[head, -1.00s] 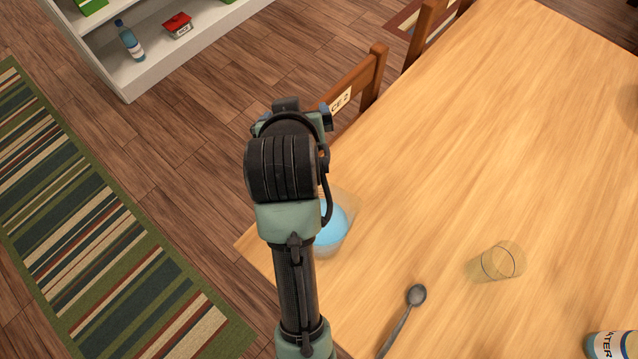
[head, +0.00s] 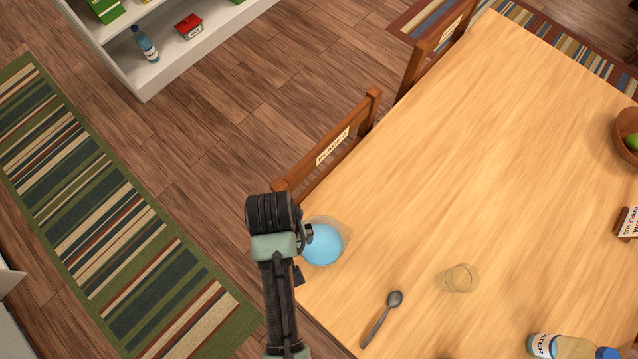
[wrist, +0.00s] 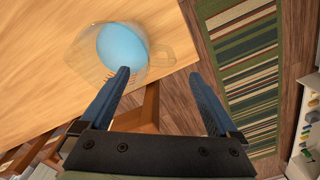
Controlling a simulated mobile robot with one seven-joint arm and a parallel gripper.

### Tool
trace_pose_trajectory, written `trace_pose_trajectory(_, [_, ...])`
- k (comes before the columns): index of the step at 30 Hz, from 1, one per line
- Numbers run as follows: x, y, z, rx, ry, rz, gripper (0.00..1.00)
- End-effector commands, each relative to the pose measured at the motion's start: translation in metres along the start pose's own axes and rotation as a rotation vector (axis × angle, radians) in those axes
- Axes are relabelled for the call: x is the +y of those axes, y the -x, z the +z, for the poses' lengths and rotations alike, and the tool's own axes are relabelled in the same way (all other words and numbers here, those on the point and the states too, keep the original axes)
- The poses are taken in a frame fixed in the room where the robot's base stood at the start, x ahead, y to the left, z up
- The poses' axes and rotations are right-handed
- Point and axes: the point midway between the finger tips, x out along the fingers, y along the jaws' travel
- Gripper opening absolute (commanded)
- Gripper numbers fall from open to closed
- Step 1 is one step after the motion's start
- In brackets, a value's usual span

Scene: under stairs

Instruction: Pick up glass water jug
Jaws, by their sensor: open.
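The glass water jug (head: 322,244) stands on the wooden table near its left corner. It is clear, with blue water inside, and my arm partly hides its left side in the head view. In the wrist view the jug (wrist: 122,48) is at the upper left, with its clear handle on its right side towards my fingers. My gripper (wrist: 160,75) is open and empty. Its left fingertip appears close to the jug's lower right in the picture; I cannot tell whether they touch. In the head view my fingers are hidden behind the arm.
On the table (head: 440,180) are a spoon (head: 381,318), a clear glass (head: 458,279), a water bottle (head: 570,347) and a bowl (head: 626,125). A chair (head: 330,150) stands at the table edge behind the jug. A white shelf (head: 160,75) and striped rug (head: 110,220) lie further left.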

Motion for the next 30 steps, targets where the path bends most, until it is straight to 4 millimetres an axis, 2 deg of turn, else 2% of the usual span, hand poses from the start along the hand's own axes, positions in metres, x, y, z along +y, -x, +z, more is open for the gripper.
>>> trace_pose_trajectory(3, [0.000, -0.021, 0.001, -0.002, -0.001, 0.000, 0.96])
trace_pose_trajectory(6, [0.000, -0.034, 0.000, 0.000, -0.001, 0.000, 0.96])
trace_pose_trajectory(14, [-0.001, -0.048, -0.001, 0.002, -0.001, 0.000, 0.96])
trace_pose_trajectory(24, [-0.004, -0.087, -0.001, 0.002, -0.002, 0.000, 0.96])
trace_pose_trajectory(30, [-0.005, -0.094, -0.001, 0.005, -0.002, 0.000, 0.96])
